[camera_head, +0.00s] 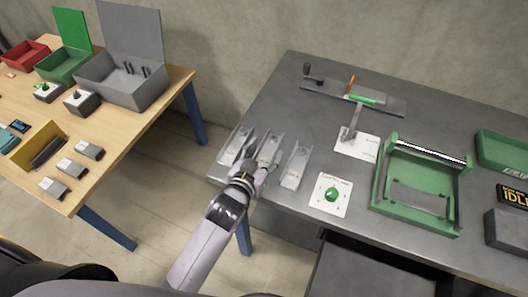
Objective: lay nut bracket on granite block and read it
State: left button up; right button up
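Three light metal bracket-like pieces lie side by side near the left end of the dark table: a left one (237,146), a middle one (270,146) and a right one (296,164). I cannot tell which is the nut bracket. My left gripper (262,170) is at the near end of the middle piece and covers part of it. Its fingers are too small to tell open from shut. A dark grey block (507,232), possibly the granite block, sits at the right edge, partly cut off. My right gripper is not in view.
A white card with a green knob (331,195), a green frame fixture (421,188), a measuring stand (352,97), a green bin (503,152) and a display (513,196) occupy the dark table (290,85). A wooden table (117,140) with bins stands left across a gap.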

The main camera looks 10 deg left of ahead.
pick_arm(q)
jog(key=shift+o, duration=0.7)
jog(key=shift+r, duration=0.15)
